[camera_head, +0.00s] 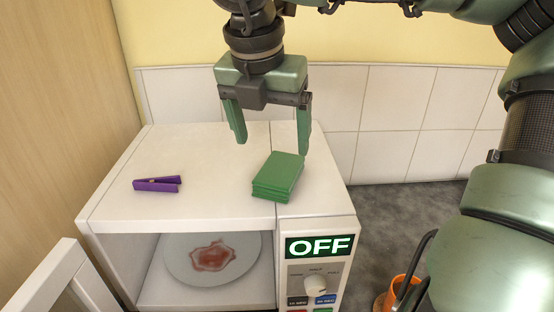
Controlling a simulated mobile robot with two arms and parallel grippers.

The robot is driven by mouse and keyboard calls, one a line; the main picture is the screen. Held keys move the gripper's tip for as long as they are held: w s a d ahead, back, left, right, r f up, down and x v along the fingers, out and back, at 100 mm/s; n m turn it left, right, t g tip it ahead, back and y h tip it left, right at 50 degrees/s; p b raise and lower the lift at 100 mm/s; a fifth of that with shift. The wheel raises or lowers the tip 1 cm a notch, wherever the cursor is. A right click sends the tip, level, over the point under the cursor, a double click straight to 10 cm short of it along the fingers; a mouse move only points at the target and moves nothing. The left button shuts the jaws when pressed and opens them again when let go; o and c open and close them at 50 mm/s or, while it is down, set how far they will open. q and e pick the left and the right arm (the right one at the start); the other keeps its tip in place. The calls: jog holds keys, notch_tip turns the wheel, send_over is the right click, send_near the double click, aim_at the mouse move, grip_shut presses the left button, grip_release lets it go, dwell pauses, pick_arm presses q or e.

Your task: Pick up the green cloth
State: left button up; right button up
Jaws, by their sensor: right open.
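The green cloth (277,177) lies as a folded, layered rectangular stack on top of the white microwave (225,202), towards its right side. My right gripper (272,146) is open and points down, with its two green fingers apart. It is above and behind the cloth in the picture, and nothing shows between its fingers. Its right fingertip appears close to the cloth's far right corner; I cannot tell whether they touch. My left gripper is not in view.
A purple clip (157,184) lies on the microwave's left top. The microwave door (62,283) stands open, and a plate (212,258) with a red-brown stain is inside. Its display reads OFF. An orange cup (398,290) stands lower right. A wooden panel (60,110) rises on the left, a tiled wall behind.

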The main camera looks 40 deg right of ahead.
aim_at(279, 168)
jog(key=shift+s+f, duration=0.25)
jog(key=shift+f, duration=0.5)
jog(key=shift+s+d+f+p, duration=0.1)
jog(key=shift+f+p, duration=0.25)
jog(key=shift+p, duration=0.2)
jog(key=p+x, duration=0.1)
jog(key=x, duration=0.1)
jog(key=p+x, duration=0.1)
jog(key=x, duration=0.2)
jog(key=shift+d+r, duration=0.2)
jog(key=shift+d, duration=0.15)
jog(key=shift+f, duration=0.1)
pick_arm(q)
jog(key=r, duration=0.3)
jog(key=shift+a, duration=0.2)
pick_arm(e)
jog(key=shift+a, duration=0.1)
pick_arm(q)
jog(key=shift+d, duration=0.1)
pick_arm(e)
jog(key=c, duration=1.5)
